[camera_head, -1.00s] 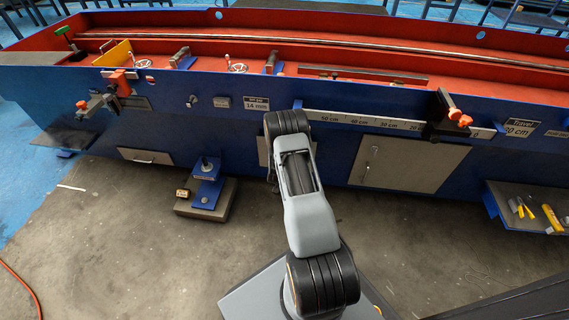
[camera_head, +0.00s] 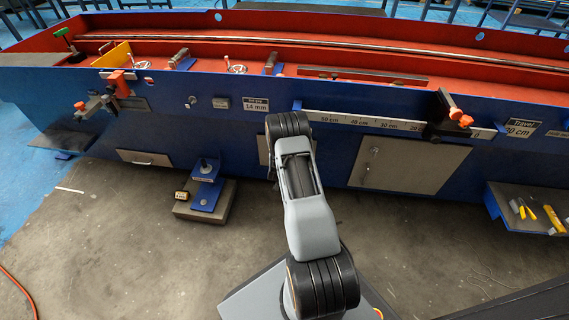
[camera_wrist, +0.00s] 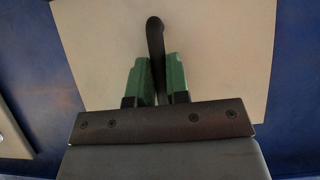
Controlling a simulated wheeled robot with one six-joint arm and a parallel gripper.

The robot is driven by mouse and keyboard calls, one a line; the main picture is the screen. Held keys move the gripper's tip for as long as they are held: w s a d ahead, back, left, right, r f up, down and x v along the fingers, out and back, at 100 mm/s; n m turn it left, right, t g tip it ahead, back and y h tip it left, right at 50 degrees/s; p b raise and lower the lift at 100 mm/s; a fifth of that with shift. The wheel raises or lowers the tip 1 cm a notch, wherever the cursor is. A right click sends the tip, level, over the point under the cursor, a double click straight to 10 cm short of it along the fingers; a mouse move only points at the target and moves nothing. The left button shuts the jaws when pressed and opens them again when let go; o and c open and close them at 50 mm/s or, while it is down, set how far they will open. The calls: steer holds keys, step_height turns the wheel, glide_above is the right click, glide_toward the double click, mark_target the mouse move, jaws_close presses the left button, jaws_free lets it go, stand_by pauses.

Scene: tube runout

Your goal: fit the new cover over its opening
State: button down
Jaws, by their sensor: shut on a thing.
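The cover is a pale flat panel (camera_wrist: 220,50) with a black bar handle (camera_wrist: 155,35), filling most of the wrist view. My gripper (camera_wrist: 157,66) has its green fingers on both sides of the handle and is shut on it. Blue wall shows beyond the panel's left and right sides. The wrist view does not show whether the panel sits flush or stands off the wall. In the head view my arm hides the gripper; a pale panel edge (camera_head: 263,150) shows just left of the arm. The opening itself is hidden.
The long blue machine (camera_head: 330,180) carries another pale panel at right (camera_head: 410,163) and one at left (camera_head: 145,157). A blue stand on a block (camera_head: 205,190) is on the floor left of my arm. A blue shelf with yellow items (camera_head: 520,207) juts out at right.

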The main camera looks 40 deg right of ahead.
steer(key=shift+w+d, duration=0.2)
steer(key=c, duration=1)
jaws_free()
steer(key=shift+c, duration=0.2)
steer(key=shift+s, duration=0.1)
steer(key=p+v, duration=0.5)
steer(key=v, duration=0.8)
steer(key=shift+s+a+r, duration=0.2)
steer(key=shift+s+a, duration=0.05)
steer(key=shift+r, duration=0.1)
